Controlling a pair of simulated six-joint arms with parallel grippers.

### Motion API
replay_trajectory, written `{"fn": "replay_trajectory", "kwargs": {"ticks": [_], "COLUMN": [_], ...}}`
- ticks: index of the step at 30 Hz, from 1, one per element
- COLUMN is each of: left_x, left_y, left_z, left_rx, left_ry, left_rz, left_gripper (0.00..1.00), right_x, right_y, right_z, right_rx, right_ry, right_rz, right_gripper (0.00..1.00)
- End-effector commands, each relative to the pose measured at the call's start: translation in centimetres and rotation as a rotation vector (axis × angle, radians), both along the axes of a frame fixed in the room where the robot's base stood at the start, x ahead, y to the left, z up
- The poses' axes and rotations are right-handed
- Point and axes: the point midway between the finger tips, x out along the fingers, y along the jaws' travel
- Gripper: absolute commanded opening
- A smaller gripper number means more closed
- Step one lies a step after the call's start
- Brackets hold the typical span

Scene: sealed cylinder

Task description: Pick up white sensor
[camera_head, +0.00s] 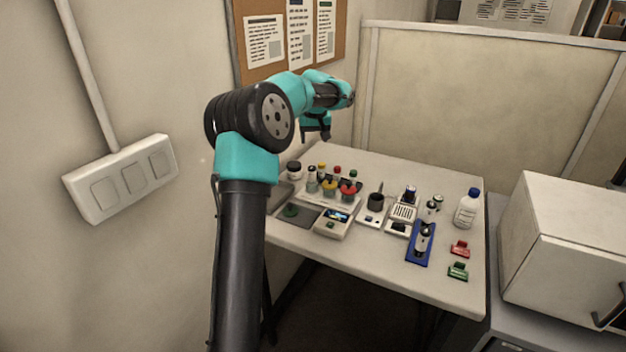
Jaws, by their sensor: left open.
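I cannot tell for sure which item is the white sensor. One white device with a small lit screen (322,231) lies near the table's front left edge. A white slotted unit (404,211) stands to the right of the middle. My left gripper (322,136) is open and empty, raised above the back left of the table and pointing down, apart from everything on it. My right gripper does not show.
The white table (455,289) holds jars and colour-capped vials at the left, a dark cup (376,202), a blue tray (413,257), red (460,249) and green (458,271) clips, and a capped bottle (467,209). A white cabinet (560,250) stands right.

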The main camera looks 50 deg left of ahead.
Motion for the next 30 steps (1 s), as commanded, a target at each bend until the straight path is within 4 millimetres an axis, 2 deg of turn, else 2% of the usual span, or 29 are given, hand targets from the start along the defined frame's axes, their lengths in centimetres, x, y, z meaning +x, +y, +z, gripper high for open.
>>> {"fn": "replay_trajectory", "kwargs": {"ticks": [5,22,25,30], "left_x": [0.2,1.6,1.8,1.9], "left_y": [0.3,2.3,2.5,2.6], "left_z": [-1.4,-10.5,-11.4,-11.8], "left_rx": [0.0,0.0,0.0,0.0], "left_ry": [0.003,0.003,0.002,0.0], "left_rz": [-0.001,-0.001,-0.002,-0.002], "left_gripper": [0.63,0.63,0.63,0.63], "right_x": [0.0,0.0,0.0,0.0], "right_y": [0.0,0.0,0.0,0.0], "right_z": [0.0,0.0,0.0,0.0], "right_rx": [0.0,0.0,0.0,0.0], "right_ry": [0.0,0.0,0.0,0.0], "right_rz": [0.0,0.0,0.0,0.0], "right_gripper": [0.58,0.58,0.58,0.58]}}
